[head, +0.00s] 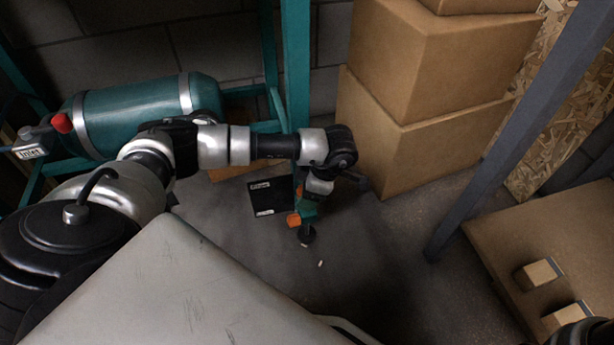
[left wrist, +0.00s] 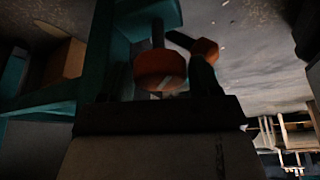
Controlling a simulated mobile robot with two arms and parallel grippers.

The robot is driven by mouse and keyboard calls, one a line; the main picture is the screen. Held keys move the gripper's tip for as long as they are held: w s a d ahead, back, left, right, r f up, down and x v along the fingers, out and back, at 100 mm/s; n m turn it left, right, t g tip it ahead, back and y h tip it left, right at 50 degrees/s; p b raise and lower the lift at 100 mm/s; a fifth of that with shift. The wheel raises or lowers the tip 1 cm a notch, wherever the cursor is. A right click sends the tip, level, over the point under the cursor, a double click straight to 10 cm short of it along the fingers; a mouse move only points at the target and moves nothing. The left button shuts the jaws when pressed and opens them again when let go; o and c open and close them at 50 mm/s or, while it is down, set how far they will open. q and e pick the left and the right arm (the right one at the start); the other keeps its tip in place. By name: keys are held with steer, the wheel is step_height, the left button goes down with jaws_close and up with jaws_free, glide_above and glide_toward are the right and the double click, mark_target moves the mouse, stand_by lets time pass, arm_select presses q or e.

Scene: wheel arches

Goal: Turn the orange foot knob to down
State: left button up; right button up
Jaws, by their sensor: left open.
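The orange foot knob (head: 294,220) is low on the teal stand's foot, near the floor, in the head view. In the left wrist view an orange knob (left wrist: 160,70) hangs on a dark stem below teal metal, close in front of the camera. A second orange piece (left wrist: 205,50) with a dark lever shows beside it. My left gripper (head: 318,190) points down just above and beside the foot, open. Its fingertips are mostly hidden or dark, and I cannot tell whether they touch the knob.
A teal tank (head: 145,110) with a red knob (head: 62,123) lies at the left. Stacked cardboard boxes (head: 430,110) stand close right of my left wrist. A grey post (head: 510,130) slants at the right. A black plate (head: 270,197) is beside the foot. Floor in front is mostly clear.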

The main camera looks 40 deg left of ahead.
arm_select(q)
steer(key=c, duration=0.6)
